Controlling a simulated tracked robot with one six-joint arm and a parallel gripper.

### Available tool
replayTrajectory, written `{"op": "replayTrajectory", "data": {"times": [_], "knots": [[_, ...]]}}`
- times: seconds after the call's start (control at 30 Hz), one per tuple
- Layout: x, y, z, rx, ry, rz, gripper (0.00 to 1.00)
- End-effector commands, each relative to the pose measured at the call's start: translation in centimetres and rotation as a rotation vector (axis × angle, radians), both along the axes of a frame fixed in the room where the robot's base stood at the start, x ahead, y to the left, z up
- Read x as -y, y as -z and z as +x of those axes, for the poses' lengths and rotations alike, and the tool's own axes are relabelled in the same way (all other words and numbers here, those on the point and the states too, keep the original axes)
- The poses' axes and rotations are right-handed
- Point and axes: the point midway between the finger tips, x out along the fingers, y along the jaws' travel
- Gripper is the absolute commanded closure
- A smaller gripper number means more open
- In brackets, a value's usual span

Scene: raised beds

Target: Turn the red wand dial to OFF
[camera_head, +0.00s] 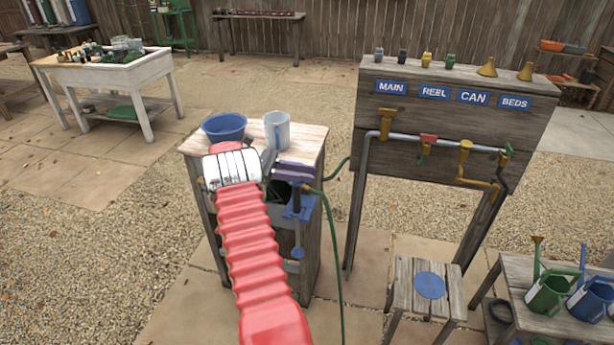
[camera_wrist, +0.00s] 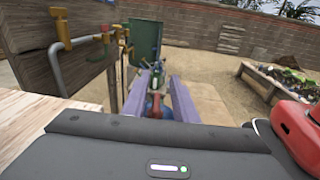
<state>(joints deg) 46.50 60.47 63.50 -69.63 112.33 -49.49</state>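My gripper (camera_head: 295,172) has purple fingers and is at the right side of the wooden stand (camera_head: 312,142), just above a dark upright wand-like piece (camera_head: 298,230) with blue parts. In the wrist view the two fingers of my gripper (camera_wrist: 159,100) stand apart. A small reddish part (camera_wrist: 152,106), perhaps the red dial, shows between them with blue beside it. I cannot tell whether the fingers touch it. The dial's markings and its setting cannot be read. In the head view my gripper and arm hide the dial.
A tap board (camera_head: 450,115) with pipes stands further right. A stool (camera_head: 402,285) and watering cans (camera_head: 548,294) are at lower right.

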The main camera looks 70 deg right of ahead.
Motion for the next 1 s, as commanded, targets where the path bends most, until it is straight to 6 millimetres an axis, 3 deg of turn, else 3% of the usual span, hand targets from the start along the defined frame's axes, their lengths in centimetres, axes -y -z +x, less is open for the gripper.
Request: {"op": "replayTrajectory", "data": {"times": [0.27,0.47,1.0], "knots": [[-2.8,-3.0,2.5,0.149,-0.066,-0.027,0.74],[-6.1,-5.2,4.7,0.289,-0.120,-0.044,0.74],[-18.4,-9.9,8.9,0.724,-0.233,-0.068,0.74]]}}
